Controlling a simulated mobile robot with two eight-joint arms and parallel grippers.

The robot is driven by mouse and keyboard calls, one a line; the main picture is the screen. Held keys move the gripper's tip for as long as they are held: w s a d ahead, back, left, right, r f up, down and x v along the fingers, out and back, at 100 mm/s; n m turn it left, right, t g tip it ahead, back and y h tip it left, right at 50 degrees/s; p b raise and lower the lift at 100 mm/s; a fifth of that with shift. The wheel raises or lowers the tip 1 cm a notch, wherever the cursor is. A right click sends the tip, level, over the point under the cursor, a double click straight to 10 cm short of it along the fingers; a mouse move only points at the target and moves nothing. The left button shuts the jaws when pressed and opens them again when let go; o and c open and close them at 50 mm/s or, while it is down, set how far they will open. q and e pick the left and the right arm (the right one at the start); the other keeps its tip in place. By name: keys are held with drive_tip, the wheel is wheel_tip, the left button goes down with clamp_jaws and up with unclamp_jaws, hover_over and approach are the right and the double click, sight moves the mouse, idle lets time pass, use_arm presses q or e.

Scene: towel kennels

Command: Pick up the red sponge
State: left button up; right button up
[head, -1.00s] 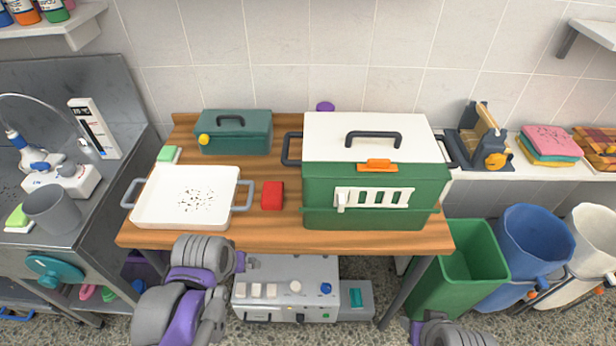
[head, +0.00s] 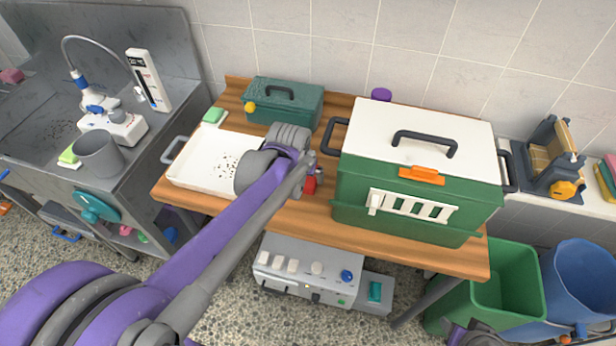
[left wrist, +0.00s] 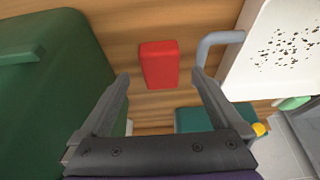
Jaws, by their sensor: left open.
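The red sponge (head: 310,185) lies on the wooden table between the white tray and the green box, partly hidden by my left gripper in the head view. In the left wrist view the whole sponge (left wrist: 159,64) shows, flat on the wood, just ahead of and between the fingertips. My left gripper (left wrist: 160,77) is open and empty, with one finger on each side of the sponge's line. It hangs above the sponge in the head view (head: 312,168). I see no contact.
The white tray (head: 190,172) with dark specks and a grey handle (left wrist: 218,40) stands close beside the sponge. The large green box (head: 350,190) with a white lid stands on the other side.

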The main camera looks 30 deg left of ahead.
sight(308, 179)
use_arm(q)
drive_tip(key=w, duration=0.2)
drive_tip(key=shift+w+a, duration=0.3)
drive_tip(key=x, duration=0.5)
drive_tip(key=shift+s+f+b, duration=0.1)
drive_tip(key=shift+f+b, duration=0.2)
idle(0.4)
drive_tip(key=c, duration=1.2)
drive_tip(key=shift+r, duration=0.15)
